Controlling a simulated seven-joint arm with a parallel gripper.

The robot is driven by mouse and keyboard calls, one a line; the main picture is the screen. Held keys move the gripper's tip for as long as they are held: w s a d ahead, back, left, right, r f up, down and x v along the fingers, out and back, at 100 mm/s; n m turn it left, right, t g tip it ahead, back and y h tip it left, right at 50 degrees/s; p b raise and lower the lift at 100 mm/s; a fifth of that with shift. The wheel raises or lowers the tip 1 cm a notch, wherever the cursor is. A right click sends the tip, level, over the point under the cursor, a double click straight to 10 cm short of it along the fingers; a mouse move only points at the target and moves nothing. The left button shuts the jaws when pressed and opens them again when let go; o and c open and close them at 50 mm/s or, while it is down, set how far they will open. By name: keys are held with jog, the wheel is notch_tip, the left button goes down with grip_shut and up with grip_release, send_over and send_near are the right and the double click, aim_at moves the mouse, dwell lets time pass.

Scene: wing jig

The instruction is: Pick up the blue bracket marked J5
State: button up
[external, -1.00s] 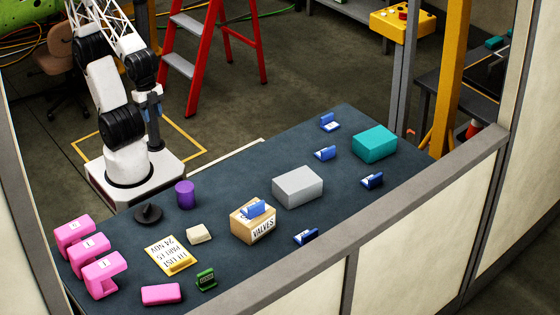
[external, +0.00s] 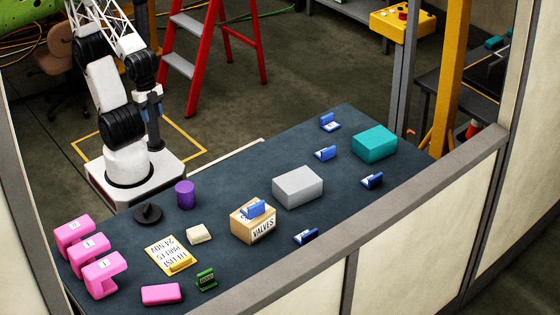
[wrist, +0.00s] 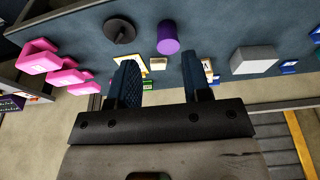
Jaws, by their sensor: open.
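Several blue brackets show in the external view, and I cannot read which is marked J5. One bracket (external: 252,209) sits on the wooden VALVES box (external: 241,227). Others lie on the dark table: one at the front edge (external: 306,237), one left of the teal box (external: 325,153), one at the back (external: 329,122) and one at the right (external: 372,181). In the wrist view a blue bracket (wrist: 289,67) shows at the right. My gripper (wrist: 162,78) is open and empty. In the external view it hangs beside my base, away from the brackets.
A grey box (external: 297,187) and a teal box (external: 374,144) stand among the brackets. At the left are pink blocks (external: 104,274), a purple cylinder (external: 185,195), a black disc with a knob (external: 148,212), a yellow-edged sign (external: 171,255) and a green piece (external: 206,279). The table's middle right has clear patches.

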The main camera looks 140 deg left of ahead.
jog(key=shift+r, duration=0.1)
jog(key=w+v, duration=0.1)
jog(key=v, duration=0.4)
jog(key=w+a+r+m+g+y, duration=0.1)
jog(key=w+a+r+m+y, duration=0.15)
jog(key=w, duration=0.45)
jog(key=w+a+r+m+g+y, duration=0.1)
jog(key=w+a+r+m, duration=0.15)
jog(key=w, duration=0.55)
jog(key=m+y, duration=1)
jog(key=m, duration=0.3)
send_over(306, 234)
jog(key=d, duration=0.6)
notch_tip(306, 234, down, 5)
notch_tip(306, 234, down, 26)
jog(key=shift+a, duration=0.15)
jog(key=shift+x, duration=1.25)
